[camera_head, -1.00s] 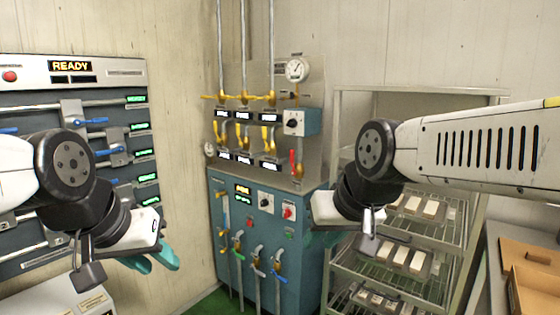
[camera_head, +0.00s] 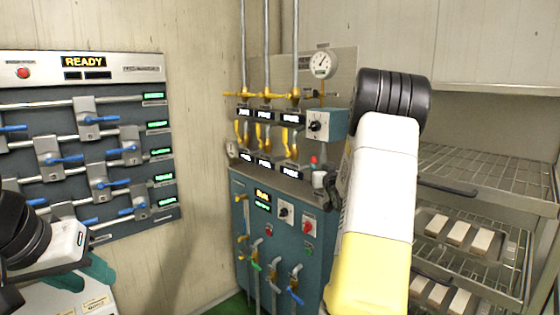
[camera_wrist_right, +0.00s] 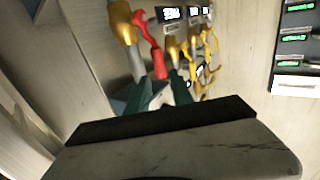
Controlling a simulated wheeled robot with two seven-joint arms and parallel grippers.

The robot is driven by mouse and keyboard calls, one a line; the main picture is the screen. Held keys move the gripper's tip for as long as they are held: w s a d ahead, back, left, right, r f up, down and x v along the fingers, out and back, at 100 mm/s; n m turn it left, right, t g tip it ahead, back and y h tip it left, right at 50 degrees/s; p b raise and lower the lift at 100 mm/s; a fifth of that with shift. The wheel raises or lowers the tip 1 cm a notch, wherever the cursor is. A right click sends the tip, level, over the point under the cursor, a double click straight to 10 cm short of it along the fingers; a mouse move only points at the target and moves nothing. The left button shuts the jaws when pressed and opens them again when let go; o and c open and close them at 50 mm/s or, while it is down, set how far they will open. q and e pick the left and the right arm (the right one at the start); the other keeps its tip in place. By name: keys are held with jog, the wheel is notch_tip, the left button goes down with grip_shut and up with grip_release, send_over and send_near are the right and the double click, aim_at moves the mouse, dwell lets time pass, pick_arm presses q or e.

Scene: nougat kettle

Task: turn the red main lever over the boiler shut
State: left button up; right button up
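The red main lever (camera_wrist_right: 150,45) shows in the right wrist view beside a yellow valve body, its free end near my right fingertips. In the head view only a small red part (camera_head: 314,161) shows above the teal boiler cabinet (camera_head: 270,225), beside my right arm, which hides what lies behind it. My right gripper (camera_wrist_right: 164,86) has its two teal fingers apart, with the lever's end just beyond or between the tips; contact cannot be told. My left gripper (camera_head: 88,275) is low at the left, empty, its teal fingers seemingly apart.
A panel with blue-handled levers (camera_head: 85,150) stands at the left. Yellow valves (camera_head: 265,95), a gauge (camera_head: 322,64) and a grey switch box (camera_head: 325,124) are close around the red lever. A wire rack (camera_head: 480,185) with trays stands at the right.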

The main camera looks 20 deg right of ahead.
aim_at(314, 162)
jog(key=w, duration=0.2)
jog(key=w+d, duration=0.1)
jog(key=w, duration=0.4)
jog(key=shift+w+d, duration=0.25)
jog(key=shift+w, duration=0.05)
grip_shut()
dwell(1.1)
